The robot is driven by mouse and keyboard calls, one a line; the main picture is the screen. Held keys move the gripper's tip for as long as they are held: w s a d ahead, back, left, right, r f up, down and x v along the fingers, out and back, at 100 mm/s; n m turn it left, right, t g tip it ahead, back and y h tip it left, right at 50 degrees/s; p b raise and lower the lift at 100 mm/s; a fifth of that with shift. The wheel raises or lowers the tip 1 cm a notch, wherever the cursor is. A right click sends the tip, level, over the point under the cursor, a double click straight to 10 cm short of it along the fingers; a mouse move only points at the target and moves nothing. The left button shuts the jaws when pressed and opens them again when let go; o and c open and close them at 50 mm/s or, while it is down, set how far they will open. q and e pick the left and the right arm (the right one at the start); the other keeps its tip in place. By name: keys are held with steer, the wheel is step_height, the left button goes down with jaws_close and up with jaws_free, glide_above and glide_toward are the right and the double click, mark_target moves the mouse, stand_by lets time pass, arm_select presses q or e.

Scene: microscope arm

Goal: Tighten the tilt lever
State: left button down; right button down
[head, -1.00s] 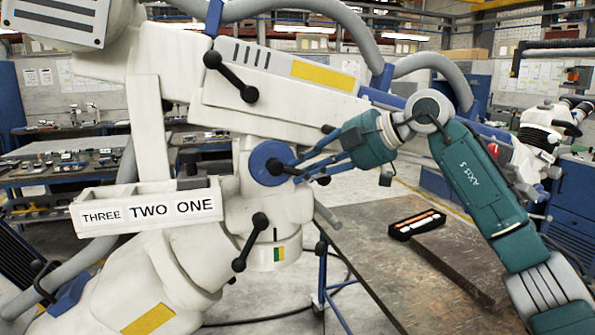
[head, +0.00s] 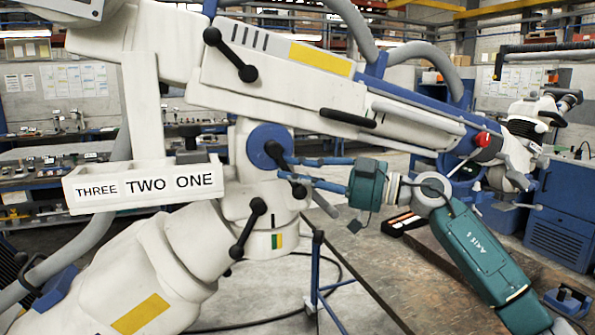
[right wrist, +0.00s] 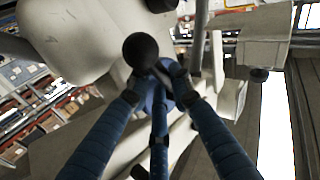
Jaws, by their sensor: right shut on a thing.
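The tilt lever (head: 298,188) is a short black lever with a ball end on the blue round hub (head: 266,140) of the white microscope arm. It slants down and right from the hub. My right gripper (head: 292,170) reaches in from the right, its blue fingers shut on the lever and partly hiding it. In the right wrist view the fingers (right wrist: 158,88) close together at the lever, and a black ball (right wrist: 140,50) shows large just beyond the tips. The blue hub is mostly hidden there. My left gripper is not in view.
Other black levers stand close by: one above on the arm (head: 230,55) and one below on the column (head: 248,228). A white tray (head: 100,205) labelled THREE TWO ONE is at the left. A brown table (head: 365,245) lies below my right arm.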

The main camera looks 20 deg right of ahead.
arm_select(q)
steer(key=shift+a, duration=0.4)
arm_select(e)
steer(key=shift+a+f+m, duration=0.25)
steer(key=shift+f+m, duration=0.05)
steer(key=shift+f, duration=0.1)
steer(key=shift+a+t+y, duration=0.1)
steer(key=shift+t+y, duration=0.2)
steer(key=c, duration=1.5)
jaws_free()
steer(key=shift+c, duration=0.2)
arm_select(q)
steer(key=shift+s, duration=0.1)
arm_select(e)
steer(key=shift+s+d, duration=0.1)
steer(key=shift+d, duration=0.1)
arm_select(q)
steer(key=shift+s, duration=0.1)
arm_select(e)
steer(key=shift+r, duration=0.1)
